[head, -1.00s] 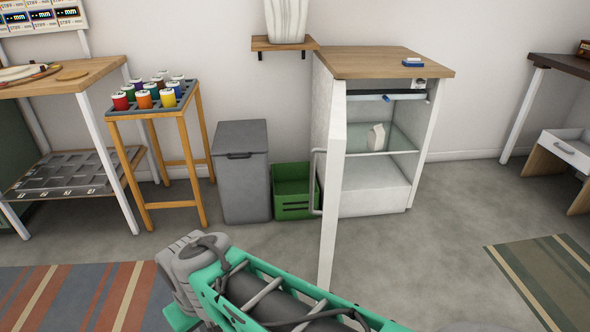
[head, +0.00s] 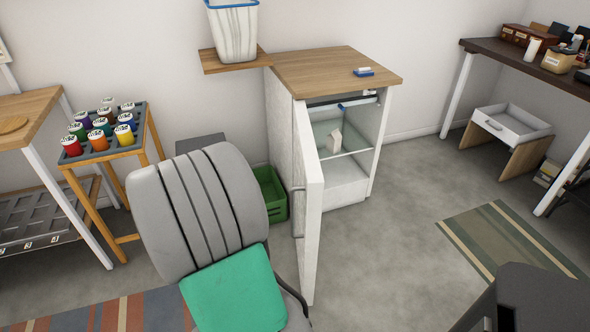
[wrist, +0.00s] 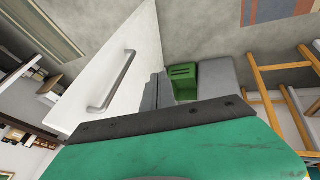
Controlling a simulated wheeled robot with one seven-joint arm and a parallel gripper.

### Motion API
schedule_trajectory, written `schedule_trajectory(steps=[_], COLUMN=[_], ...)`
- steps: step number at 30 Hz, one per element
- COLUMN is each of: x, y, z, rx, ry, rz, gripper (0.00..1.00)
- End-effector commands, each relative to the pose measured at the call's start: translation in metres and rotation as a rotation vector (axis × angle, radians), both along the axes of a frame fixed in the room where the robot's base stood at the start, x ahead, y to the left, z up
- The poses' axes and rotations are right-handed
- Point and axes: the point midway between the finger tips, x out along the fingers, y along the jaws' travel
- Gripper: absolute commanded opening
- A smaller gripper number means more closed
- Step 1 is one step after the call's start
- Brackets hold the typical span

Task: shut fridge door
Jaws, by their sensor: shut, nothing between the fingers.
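The small white fridge (head: 348,187) has a wooden top and stands open in the head view. Its white door (head: 311,230) swings out toward me, seen nearly edge-on, with the handle (head: 297,212) on its left side. In the wrist view the door's outer face (wrist: 135,45) and grey bar handle (wrist: 112,82) fill the upper left. My gripper (wrist: 158,88) shows as dark grey fingers, shut and empty, to the right of the handle and apart from it. Contact with the door cannot be told. In the head view my arm hides the gripper.
A green crate (head: 270,193) stands left of the fridge, beside a grey bin (head: 200,143) partly hidden by my arm. The floor right of the door is clear up to a striped rug (head: 505,240).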

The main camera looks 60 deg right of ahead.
Motion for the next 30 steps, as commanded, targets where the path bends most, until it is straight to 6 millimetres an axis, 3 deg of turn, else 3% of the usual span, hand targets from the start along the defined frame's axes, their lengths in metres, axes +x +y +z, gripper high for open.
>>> schedule_trajectory(steps=[1, 3, 6, 11, 24, 30], x=[-0.023, -0.049, -0.075, -0.085, -0.101, -0.103], y=[-0.033, -0.067, -0.095, -0.109, -0.152, -0.159], z=[0.032, 0.041, 0.045, 0.033, -0.031, -0.040], rx=[-0.035, -0.087, -0.135, -0.152, -0.149, -0.151], ry=[0.025, 0.051, 0.074, 0.084, 0.081, 0.079], rz=[-0.084, -0.169, -0.239, -0.261, -0.259, -0.257], gripper=[0.00, 0.00, 0.00, 0.00, 0.00, 0.00])
